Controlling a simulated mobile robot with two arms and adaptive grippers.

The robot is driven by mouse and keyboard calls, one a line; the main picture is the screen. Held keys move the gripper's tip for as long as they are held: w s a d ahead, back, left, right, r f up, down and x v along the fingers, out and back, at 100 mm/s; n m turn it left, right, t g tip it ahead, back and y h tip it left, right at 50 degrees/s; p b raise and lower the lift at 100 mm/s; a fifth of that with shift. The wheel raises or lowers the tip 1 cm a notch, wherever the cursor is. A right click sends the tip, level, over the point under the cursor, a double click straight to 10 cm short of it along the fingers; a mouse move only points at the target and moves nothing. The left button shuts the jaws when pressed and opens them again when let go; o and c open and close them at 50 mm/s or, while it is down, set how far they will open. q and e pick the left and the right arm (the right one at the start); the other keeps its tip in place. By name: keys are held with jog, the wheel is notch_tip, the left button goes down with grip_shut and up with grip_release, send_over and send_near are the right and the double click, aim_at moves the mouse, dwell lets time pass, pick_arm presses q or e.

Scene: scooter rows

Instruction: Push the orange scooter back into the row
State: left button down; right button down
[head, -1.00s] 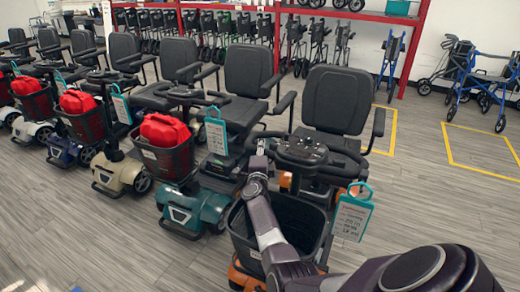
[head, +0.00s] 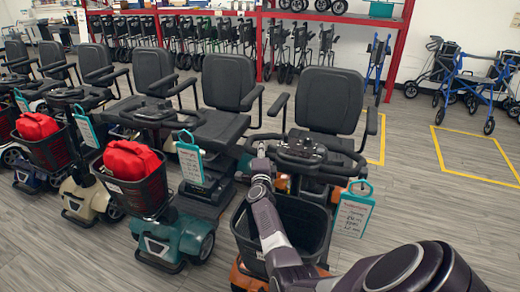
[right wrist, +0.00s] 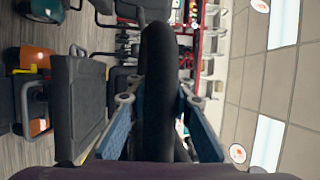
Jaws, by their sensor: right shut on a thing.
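The orange scooter (head: 240,276) stands right of the other scooters, its front towards me. It has a black seat (head: 330,98), black handlebar (head: 310,152) and empty-looking front basket (head: 305,222). A teal-edged tag (head: 354,213) hangs on its right side. My right gripper (head: 262,152) is at the left end of the handlebar, and my arm crosses the basket. In the right wrist view the fingers (right wrist: 160,100) are shut around a black bar (right wrist: 159,65) of the handlebar. My left gripper is out of view.
A teal scooter (head: 178,240) with a red bag (head: 132,160) in its basket is just left. More scooters line up further left. Red racking (head: 268,40) with walkers stands behind. A blue rollator (head: 472,80) and yellow floor markings (head: 470,133) are at right.

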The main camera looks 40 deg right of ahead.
jog(key=shift+s+f, duration=0.1)
jog(key=shift+f, duration=0.3)
jog(key=c, duration=2.2)
grip_release()
jog(key=o, duration=0.5)
jog(key=shift+d+r, duration=0.1)
jog(key=shift+r, duration=0.05)
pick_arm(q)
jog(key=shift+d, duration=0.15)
pick_arm(e)
jog(key=shift+v, duration=3.8)
jog(key=shift+r, duration=0.1)
